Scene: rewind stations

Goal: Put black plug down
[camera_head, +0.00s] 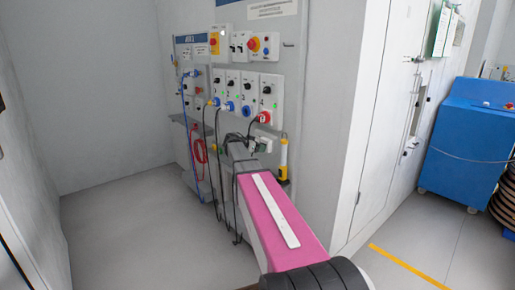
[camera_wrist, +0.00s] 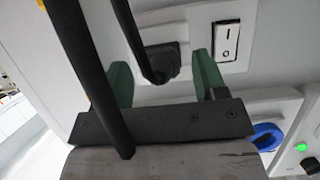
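The black plug (camera_wrist: 162,62) shows in the wrist view between the two green fingers of my gripper (camera_wrist: 163,80), against a white panel. A black cable runs from it to the top of the picture. Light gaps show between the plug and each finger, so my gripper looks open around it. I cannot tell whether the plug sits in a socket or only rests near the panel. In the head view my arm reaches to the station, and my gripper (camera_head: 258,145) is small there; the plug cannot be made out.
A station panel (camera_head: 238,92) carries several sockets, switches and a red plug (camera_head: 263,117). Black cables (camera_head: 212,160) hang left of my arm. A white rocker switch (camera_wrist: 225,42) is right of the fingers. A blue cabinet (camera_head: 462,150) stands right; the left floor is clear.

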